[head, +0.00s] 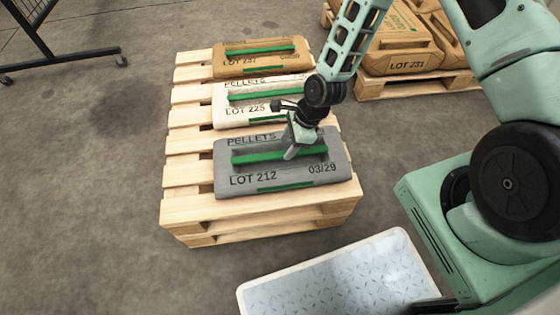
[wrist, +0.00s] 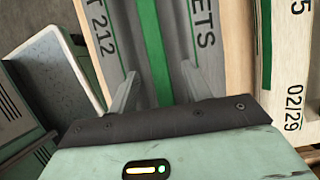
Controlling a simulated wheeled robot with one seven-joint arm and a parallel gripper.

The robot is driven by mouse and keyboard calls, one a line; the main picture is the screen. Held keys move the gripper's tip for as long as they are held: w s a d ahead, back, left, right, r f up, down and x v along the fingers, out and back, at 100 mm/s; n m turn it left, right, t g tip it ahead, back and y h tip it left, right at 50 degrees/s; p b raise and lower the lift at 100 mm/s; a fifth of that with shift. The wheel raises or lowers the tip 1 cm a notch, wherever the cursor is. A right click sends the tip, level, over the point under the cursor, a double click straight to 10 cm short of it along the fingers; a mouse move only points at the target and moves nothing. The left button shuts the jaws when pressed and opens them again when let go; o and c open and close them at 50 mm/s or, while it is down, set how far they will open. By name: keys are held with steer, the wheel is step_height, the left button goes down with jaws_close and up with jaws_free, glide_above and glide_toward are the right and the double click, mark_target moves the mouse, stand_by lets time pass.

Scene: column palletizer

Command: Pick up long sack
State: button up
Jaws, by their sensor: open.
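Three sacks lie in a row on a wooden pallet (head: 185,213). The nearest is the grey sack (head: 225,165) marked LOT 212, which looks the longest of the three. It has a raised green strip (head: 260,156) along its middle, which also shows in the wrist view (wrist: 152,45). My gripper (head: 291,153) is open over the right part of this sack. In the wrist view, my two fingers (wrist: 160,88) stand apart, one on each side of the strip. Whether they touch the sack is hidden.
A white sack (head: 222,105) marked LOT 225 lies close behind the grey one, with a brown sack (head: 225,63) behind it. A second pallet (head: 400,85) with brown sacks stands at back right. A pale tray (head: 340,278) is at the front by my base.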

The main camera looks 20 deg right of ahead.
mark_target(281, 154)
steer(key=b+x, duration=0.1)
steer(key=x, duration=0.3)
steer(key=shift+s+a, duration=0.1)
jaws_close()
stand_by(1.2)
steer(key=shift+r, duration=0.15)
